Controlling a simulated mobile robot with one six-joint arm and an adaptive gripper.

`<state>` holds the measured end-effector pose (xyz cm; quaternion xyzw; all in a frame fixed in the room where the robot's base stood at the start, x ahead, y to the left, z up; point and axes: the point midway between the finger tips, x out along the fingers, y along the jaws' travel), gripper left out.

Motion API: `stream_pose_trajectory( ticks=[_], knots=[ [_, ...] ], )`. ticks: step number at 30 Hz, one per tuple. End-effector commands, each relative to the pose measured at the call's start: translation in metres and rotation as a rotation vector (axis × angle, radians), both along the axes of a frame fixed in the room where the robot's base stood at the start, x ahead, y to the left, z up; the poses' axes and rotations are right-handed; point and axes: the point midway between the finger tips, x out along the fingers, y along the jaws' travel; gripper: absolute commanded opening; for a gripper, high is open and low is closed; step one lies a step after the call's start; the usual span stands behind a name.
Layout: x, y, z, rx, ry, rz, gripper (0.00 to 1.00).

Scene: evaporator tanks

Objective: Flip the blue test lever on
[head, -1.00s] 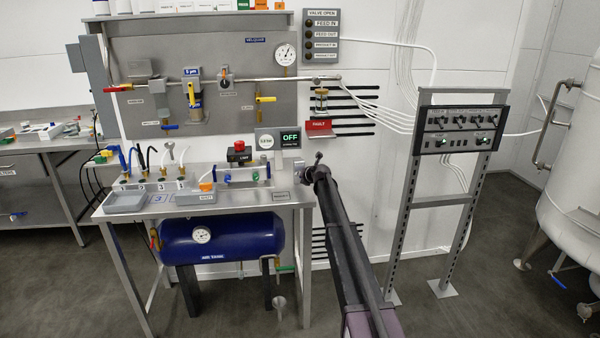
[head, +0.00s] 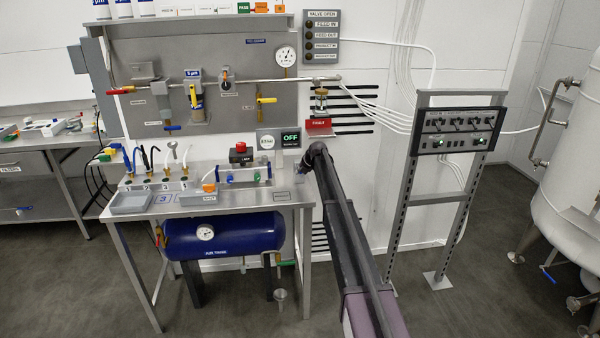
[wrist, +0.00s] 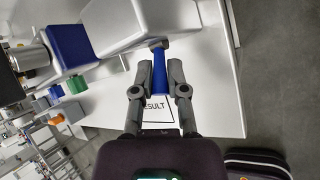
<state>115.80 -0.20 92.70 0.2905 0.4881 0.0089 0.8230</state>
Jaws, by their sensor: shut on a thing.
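The blue test lever (wrist: 158,72) shows in the wrist view as a short blue bar. Its far end meets a small grey mount at the edge of a pale block. My gripper (wrist: 159,78) has one finger on each side of the lever and is shut on it. The lever lies above a white surface with a framed "RESULT" label (wrist: 154,106). In the head view my arm runs up to the right end of the test bench (head: 240,197), and the lever and fingers cannot be made out there.
A red button on a black box (head: 240,152) and a clear-bodied unit stand on the bench left of my arm. A red "FAULT" flag (head: 319,124) is on the wall just above my arm's end. A control panel stand (head: 458,130) is to the right. Open floor lies between.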

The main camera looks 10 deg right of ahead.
Motion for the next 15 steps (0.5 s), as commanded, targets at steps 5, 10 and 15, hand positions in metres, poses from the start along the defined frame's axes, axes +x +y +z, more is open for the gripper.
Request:
stream_pose_trajectory(
  ticks=[5, 10, 15],
  knots=[
    [0.0003, 0.0001, -0.0002, 0.001, 0.003, 0.000, 0.00],
    [0.0004, 0.0002, -0.0001, 0.000, 0.002, 0.001, 0.00],
    [0.0004, 0.0002, 0.0000, 0.001, 0.002, 0.001, 0.54]
  ],
)
